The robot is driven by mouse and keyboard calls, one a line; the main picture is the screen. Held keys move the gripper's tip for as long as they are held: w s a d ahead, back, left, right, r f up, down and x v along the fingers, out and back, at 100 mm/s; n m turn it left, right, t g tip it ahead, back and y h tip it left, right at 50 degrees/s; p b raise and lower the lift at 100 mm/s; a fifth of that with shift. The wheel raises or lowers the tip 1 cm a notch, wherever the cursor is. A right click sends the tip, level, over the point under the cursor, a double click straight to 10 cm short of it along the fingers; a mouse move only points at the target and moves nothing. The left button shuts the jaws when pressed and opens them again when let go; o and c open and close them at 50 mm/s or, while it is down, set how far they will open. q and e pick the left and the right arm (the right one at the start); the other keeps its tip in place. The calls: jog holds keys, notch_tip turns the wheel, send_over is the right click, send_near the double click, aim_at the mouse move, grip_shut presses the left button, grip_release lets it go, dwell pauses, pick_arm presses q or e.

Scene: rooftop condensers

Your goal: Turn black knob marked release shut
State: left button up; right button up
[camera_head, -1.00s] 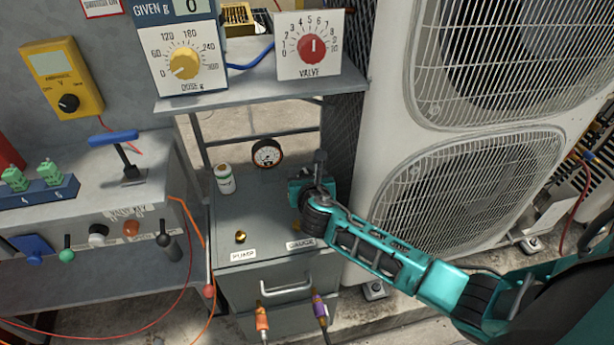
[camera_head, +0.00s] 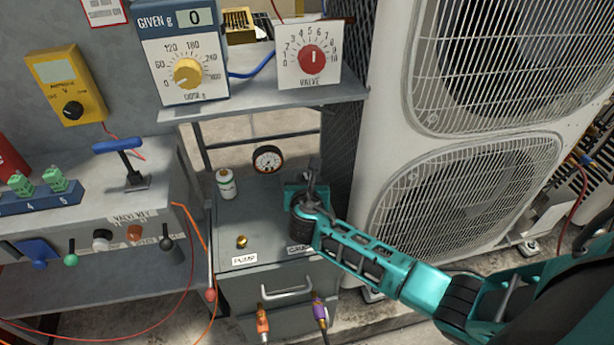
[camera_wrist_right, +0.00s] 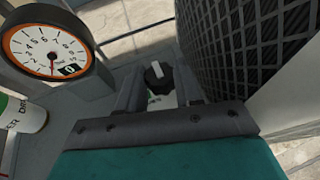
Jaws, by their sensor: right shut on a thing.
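The black knob (camera_wrist_right: 158,75) shows in the right wrist view with a pale bar across its top. It sits between the two fingers of my right gripper (camera_wrist_right: 158,92), which is shut on it. Part of a pale label with green marks shows just below the knob; its wording is unreadable. In the head view my right gripper (camera_head: 312,182) is over the back right of the grey cabinet top, beside the condenser, and hides the knob there. My left gripper is in neither view.
A round gauge (camera_head: 268,158) and a white bottle (camera_head: 226,184) stand left of my gripper. A brass knob (camera_head: 241,241) is near the cabinet's front. A shelf with dose and valve boxes (camera_head: 309,55) hangs above. The condenser (camera_head: 384,130) stands close on the right.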

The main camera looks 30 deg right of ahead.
jog(key=o, duration=1)
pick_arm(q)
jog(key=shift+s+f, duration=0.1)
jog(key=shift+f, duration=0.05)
pick_arm(e)
jog(key=shift+o, duration=0.2)
jog(key=p+v, duration=0.2)
jog(key=v, duration=0.4)
jog(key=shift+s+a+r, duration=0.1)
jog(key=shift+a, duration=0.05)
jog(key=p+v, duration=0.1)
jog(key=v, duration=0.4)
jog(key=shift+s+a, duration=0.25)
jog(key=shift+s, duration=0.05)
jog(key=shift+s+a+r, duration=0.15)
jog(key=shift+s+a, duration=0.05)
jog(key=shift+s, duration=0.15)
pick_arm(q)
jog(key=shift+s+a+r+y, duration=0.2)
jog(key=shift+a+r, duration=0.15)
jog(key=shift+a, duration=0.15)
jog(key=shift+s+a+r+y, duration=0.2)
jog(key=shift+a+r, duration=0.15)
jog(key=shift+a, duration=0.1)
